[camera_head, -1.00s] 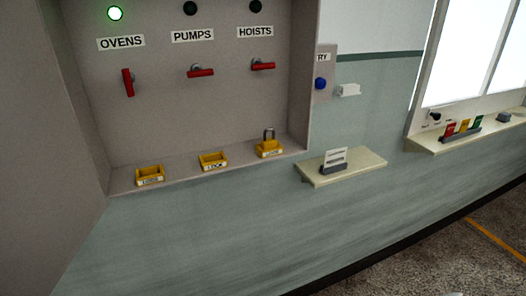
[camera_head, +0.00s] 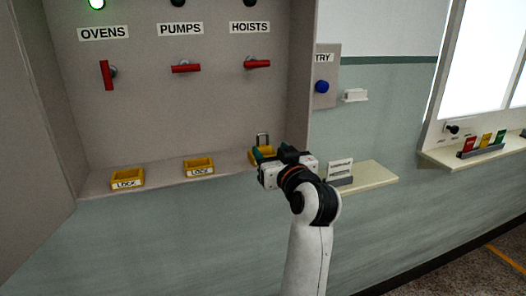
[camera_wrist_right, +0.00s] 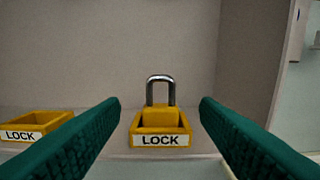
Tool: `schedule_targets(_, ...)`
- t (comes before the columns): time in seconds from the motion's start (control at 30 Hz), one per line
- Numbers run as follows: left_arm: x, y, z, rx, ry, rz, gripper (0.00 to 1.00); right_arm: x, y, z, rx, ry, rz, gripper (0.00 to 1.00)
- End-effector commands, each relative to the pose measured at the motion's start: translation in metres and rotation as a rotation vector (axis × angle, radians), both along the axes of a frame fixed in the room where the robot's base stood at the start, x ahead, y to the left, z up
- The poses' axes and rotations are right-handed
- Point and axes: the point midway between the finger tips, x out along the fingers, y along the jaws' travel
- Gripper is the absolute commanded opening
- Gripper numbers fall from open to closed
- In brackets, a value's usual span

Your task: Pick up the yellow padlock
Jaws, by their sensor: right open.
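The yellow padlock (camera_wrist_right: 160,116) with a steel shackle stands upright in a yellow tray (camera_wrist_right: 160,141) labelled LOCK, on the cabinet ledge below the HOISTS switch. In the head view its shackle (camera_head: 262,140) shows, while my right gripper (camera_head: 274,153) partly covers the padlock's body and tray. The right gripper is open. In the right wrist view its two green fingers (camera_wrist_right: 160,105) lie on either side of the padlock, apart from it, with the padlock centred beyond the gap. My left gripper is not in view.
Two more LOCK trays, one in the middle (camera_head: 199,166) and one at the left (camera_head: 127,178), sit empty on the ledge. The cabinet's right side wall is close to my right gripper. A small shelf (camera_head: 372,178) with a card holder is right of it.

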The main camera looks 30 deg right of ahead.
Motion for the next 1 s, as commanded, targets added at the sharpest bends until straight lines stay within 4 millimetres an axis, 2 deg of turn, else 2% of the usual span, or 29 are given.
schedule_targets(0.1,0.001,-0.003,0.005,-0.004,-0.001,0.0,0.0,0.021,-0.005,0.002,0.002,0.001,0.001,0.56)
schedule_targets(0.37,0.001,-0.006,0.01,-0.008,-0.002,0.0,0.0,0.041,-0.01,0.002,0.001,0.002,0.001,0.56)
schedule_targets(0.63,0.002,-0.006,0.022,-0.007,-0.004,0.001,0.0,0.078,-0.02,0.004,0.002,0.001,0.002,0.56)
schedule_targets(0.77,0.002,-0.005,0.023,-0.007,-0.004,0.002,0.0,0.086,-0.022,0.002,0.001,0.002,0.001,0.56)
schedule_targets(0.97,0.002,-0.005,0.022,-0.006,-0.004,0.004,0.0,0.086,-0.022,0.002,0.001,0.001,0.001,0.56)
schedule_targets(1.0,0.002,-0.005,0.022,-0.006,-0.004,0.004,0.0,0.086,-0.022,0.002,0.001,0.001,0.001,0.5)
